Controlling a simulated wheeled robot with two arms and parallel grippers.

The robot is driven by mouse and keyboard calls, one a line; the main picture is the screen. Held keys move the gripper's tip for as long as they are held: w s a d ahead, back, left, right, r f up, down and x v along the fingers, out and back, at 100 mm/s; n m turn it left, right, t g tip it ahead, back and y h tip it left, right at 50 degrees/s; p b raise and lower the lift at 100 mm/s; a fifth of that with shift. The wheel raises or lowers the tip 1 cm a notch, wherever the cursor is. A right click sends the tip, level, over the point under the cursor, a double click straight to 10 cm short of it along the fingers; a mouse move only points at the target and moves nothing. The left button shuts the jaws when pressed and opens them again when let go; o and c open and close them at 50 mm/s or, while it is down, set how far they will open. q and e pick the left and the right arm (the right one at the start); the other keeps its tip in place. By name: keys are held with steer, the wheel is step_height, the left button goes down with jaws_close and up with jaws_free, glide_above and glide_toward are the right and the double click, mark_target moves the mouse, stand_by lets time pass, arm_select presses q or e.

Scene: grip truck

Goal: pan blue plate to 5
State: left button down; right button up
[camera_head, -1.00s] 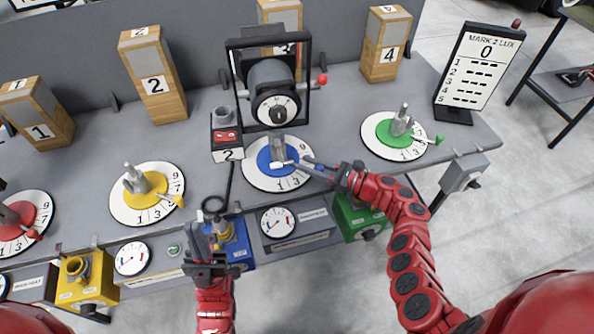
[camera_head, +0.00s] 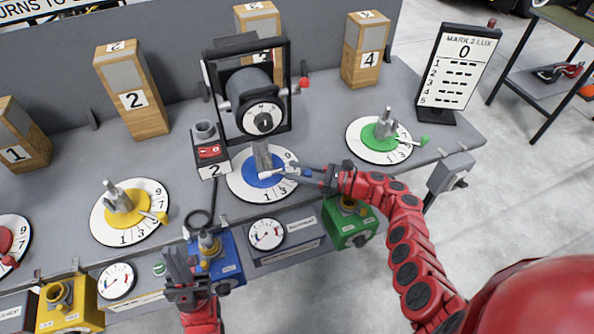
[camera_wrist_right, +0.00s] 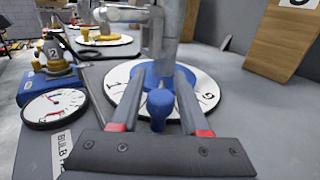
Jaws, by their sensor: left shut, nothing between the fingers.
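The blue plate (camera_head: 262,179) is a blue disc on a white numbered dial (camera_head: 238,187), with a grey lamp post (camera_head: 262,158) on it. In the right wrist view its blue knob handle (camera_wrist_right: 158,105) points toward my right gripper (camera_wrist_right: 163,80). The fingers are open on either side of the knob, with small gaps visible. In the head view my right gripper (camera_head: 300,175) is at the dial's right side and covers some of its numbers. My left gripper (camera_head: 181,262) is shut and empty in front of the bench, near the blue box. The exact number pointed at is unclear.
A yellow dial (camera_head: 128,206) and a green dial (camera_head: 378,138) stand on either side. Numbered wooden blocks, a framed lamp device (camera_head: 252,95) and a control box (camera_head: 210,152) stand behind. The score board (camera_head: 459,70) reads 0. Several coloured boxes hang on the front edge.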

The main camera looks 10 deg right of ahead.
steer(key=shift+o, duration=0.8)
steer(key=b+v, duration=0.2)
steer(key=v, duration=1.4)
steer(key=shift+s+d, duration=0.4)
steer(key=shift+d, duration=0.25)
